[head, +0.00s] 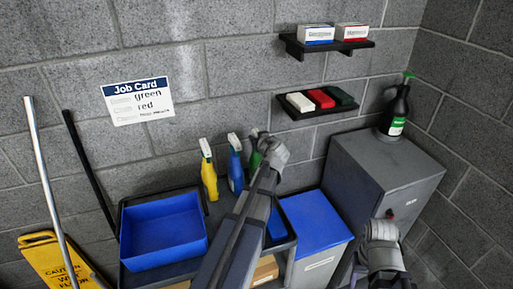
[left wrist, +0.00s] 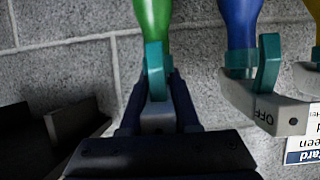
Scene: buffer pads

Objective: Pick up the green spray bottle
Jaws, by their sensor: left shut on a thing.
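The green spray bottle (head: 255,160) stands at the right of a row of spray bottles on the dark cart, mostly hidden behind my left gripper (head: 264,143). In the left wrist view my left gripper (left wrist: 157,98) is shut on the head of the green spray bottle (left wrist: 153,20), with a finger on either side of its teal trigger. Whether its base touches the cart is hidden. My right gripper (head: 382,240) is at the lower right, away from the bottles; its fingers are not clear.
Blue (head: 235,168) and yellow (head: 209,172) spray bottles stand close to the left. A blue tray (head: 163,232) is on the cart. A blue-lidded bin (head: 316,222) and a grey cabinet (head: 383,165) with a dark pump bottle (head: 396,112) stand right. Shelves (head: 318,112) hang above.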

